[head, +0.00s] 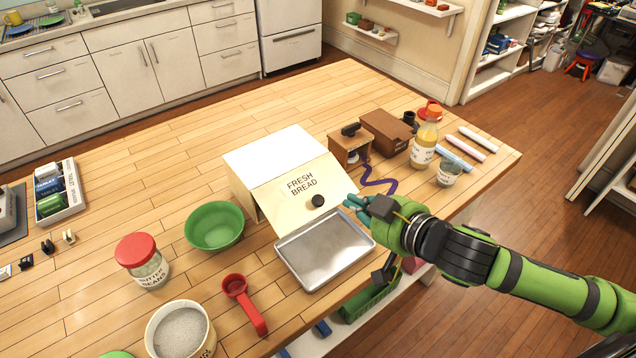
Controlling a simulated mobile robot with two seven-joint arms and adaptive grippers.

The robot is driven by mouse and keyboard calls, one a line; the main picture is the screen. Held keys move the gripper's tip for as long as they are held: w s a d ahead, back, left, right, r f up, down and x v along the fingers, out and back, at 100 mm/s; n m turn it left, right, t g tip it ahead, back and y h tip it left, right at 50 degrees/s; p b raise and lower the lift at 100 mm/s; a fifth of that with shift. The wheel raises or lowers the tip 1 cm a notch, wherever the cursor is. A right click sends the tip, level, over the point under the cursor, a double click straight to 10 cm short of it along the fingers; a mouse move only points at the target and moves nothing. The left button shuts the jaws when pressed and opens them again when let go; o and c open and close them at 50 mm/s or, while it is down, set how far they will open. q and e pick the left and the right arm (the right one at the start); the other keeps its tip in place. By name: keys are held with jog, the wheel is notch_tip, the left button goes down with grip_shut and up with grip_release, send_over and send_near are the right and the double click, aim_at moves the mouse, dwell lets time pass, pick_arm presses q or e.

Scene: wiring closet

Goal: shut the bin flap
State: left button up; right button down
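The bread bin (272,150) is a pale box on the wooden counter. Its cream flap (288,190), marked FRESH BREAD, slopes outward from the top front edge, with a black knob (318,201) near its lower edge. The flap looks tilted out from the box; I cannot see behind it. My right gripper (353,203) is just right of the flap's lower right corner, over the tray's far right corner. Its teal fingertips point left towards the knob, apart from it. Nothing shows held, and the finger spacing is unclear. My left gripper is out of view.
A metal tray (325,252) lies directly before the flap. A green bowl (214,228) stands left of it, and a red scoop (243,300) lies nearer. A wooden box (349,150), purple squiggle (378,182) and juice bottle (424,145) stand right. The counter behind the bin is clear.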

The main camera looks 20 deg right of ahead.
jog(key=b+x, duration=0.5)
jog(key=x, duration=0.4)
send_near(309, 189)
jog(key=w+a, duration=0.2)
pick_arm(q)
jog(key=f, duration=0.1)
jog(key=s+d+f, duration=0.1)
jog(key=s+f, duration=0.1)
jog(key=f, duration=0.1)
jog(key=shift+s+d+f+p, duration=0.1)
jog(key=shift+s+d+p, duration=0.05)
jog(key=shift+p, duration=0.25)
pick_arm(e)
jog(key=shift+d+f, duration=0.1)
